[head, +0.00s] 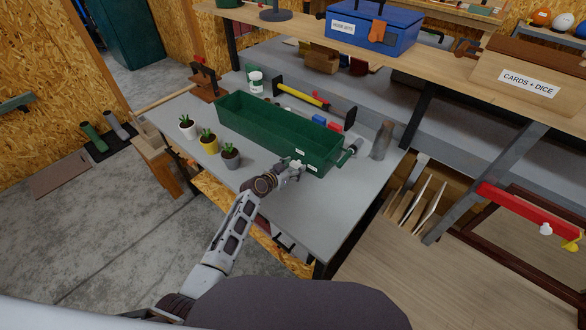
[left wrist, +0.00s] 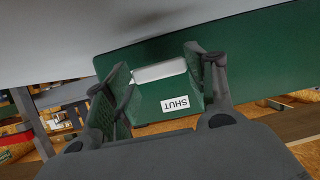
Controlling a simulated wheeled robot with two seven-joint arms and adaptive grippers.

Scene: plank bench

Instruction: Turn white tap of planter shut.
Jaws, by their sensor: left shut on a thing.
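The long green planter (head: 270,125) stands on the grey bench top, and its front wall fills much of the left wrist view (left wrist: 270,50). The white tap (left wrist: 160,70) is a short, nearly level bar in that view, between my fingers. A white label reading SHUT (left wrist: 175,103) is on the green face just below it. My left gripper (head: 294,167) is at the planter's front near its right end. My right gripper is not in view.
The bench top right of my gripper is clear.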

